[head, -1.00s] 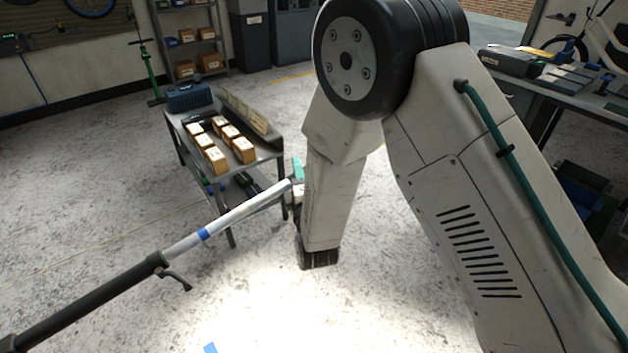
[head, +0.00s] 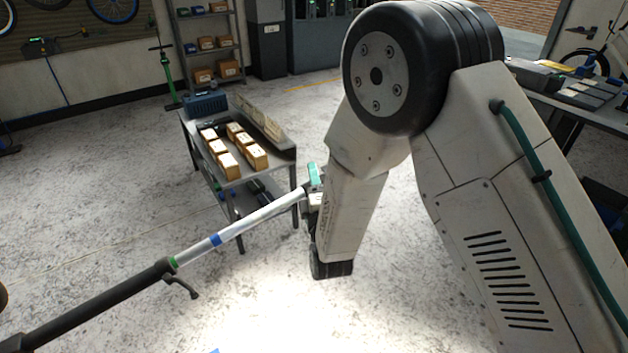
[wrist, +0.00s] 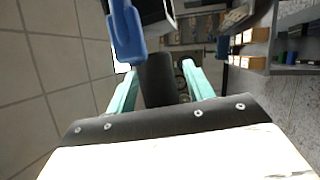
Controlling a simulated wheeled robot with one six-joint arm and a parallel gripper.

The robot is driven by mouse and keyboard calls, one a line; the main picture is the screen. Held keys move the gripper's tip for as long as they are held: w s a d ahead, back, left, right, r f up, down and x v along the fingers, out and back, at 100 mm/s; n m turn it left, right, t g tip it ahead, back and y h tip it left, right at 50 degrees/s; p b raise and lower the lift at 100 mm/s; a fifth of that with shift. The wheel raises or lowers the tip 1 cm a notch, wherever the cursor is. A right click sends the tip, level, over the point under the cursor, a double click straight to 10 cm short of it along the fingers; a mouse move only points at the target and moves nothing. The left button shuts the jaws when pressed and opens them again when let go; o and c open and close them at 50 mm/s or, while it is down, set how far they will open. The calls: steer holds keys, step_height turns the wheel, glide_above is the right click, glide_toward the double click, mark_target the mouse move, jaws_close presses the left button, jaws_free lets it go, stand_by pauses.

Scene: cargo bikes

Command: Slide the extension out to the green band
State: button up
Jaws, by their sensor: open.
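A telescopic pole crosses the head view, with a black outer tube (head: 95,308) at lower left and a silver extension (head: 255,218) rising to the right. A blue band (head: 215,240) sits on the extension. A green band (head: 174,262) shows right at the mouth of the black tube. A black clamp lever (head: 184,288) hangs below that mouth. My gripper (head: 311,184), with teal fingers, is at the extension's far end, partly hidden by my arm. In the wrist view its open fingers stand either side of a dark cylindrical part (wrist: 156,80); contact is unclear.
A grey cart (head: 285,160) with several small boxes stands behind the extension. A shelf (head: 210,45) stands against the back wall. A workbench (head: 590,100) is at right. In the wrist view a blue part (wrist: 126,35) is near the left finger. Floor below the pole is clear.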

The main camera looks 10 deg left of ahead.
steer(key=v, duration=0.7)
steer(key=shift+s+d, duration=0.2)
steer(key=shift+s, duration=0.1)
steer(key=shift+a, duration=0.1)
